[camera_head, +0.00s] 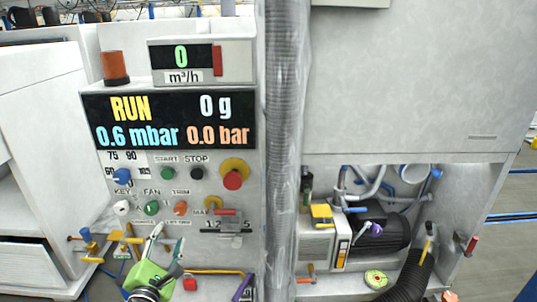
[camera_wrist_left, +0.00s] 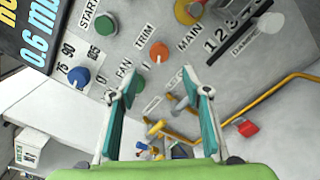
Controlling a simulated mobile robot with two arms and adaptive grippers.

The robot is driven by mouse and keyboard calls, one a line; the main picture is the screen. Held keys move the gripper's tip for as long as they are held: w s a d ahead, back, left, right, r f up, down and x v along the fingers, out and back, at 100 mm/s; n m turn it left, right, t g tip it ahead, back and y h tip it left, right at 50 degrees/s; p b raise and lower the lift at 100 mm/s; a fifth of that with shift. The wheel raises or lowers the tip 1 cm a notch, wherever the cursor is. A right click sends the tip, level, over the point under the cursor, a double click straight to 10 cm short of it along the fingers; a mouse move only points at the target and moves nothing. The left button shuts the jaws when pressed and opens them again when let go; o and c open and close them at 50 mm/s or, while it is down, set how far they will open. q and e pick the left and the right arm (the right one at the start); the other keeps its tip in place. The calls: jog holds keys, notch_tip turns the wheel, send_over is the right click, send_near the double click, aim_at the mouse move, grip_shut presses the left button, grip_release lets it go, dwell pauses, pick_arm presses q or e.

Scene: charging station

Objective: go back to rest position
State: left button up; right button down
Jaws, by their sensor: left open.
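My left gripper (camera_head: 169,236) is in front of the lower part of the grey control panel (camera_head: 225,130), below its row of coloured knobs. It also shows in the left wrist view (camera_wrist_left: 161,92), with two teal-padded fingers spread apart and nothing between them. Beyond the fingers are the orange TRIM knob (camera_wrist_left: 159,50), the green FAN knob (camera_wrist_left: 137,84) and the blue dial (camera_wrist_left: 79,77). The fingers appear apart from the panel, but the exact gap is hard to tell. My right gripper is not in view.
A yellow pipe with a red padlock (camera_wrist_left: 248,128) runs along the panel's lower part. A ribbed hose (camera_head: 284,95) hangs right of the panel. A pump (camera_head: 380,232) sits in the open bay at right. The red button (camera_head: 233,180) sticks out on the panel.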

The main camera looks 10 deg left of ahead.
pick_arm(q)
jog(key=s+d+f+m+g+h, duration=0.3)
jog(key=s+d+f+m+h, duration=0.15)
jog(key=d+m, duration=0.45)
jog(key=s+d+f+m+g+h, duration=0.3)
jog(key=s+d+f+m+g, duration=0.15)
jog(key=d+m, duration=0.45)
jog(key=s+d+f+m+g+y, duration=0.1)
jog(key=s+f+m+g+y, duration=0.15)
jog(key=s+m, duration=0.65)
jog(key=s+f+m+g+y, duration=0.1)
jog(key=s+f+m+g, duration=0.3)
jog(key=s, duration=0.8)
notch_tip(320, 180, down, 28)
jog(key=s+g+b, duration=0.1)
jog(key=b, duration=0.3)
jog(key=s+a+f+g+b, duration=0.1)
jog(key=s+a+f+b, duration=0.1)
jog(key=s+f, duration=1.6)
notch_tip(320, 180, down, 3)
jog(key=shift+a+f+g+b, duration=0.1)
jog(key=shift+a+g+b, duration=0.2)
jog(key=shift+b, duration=0.1)
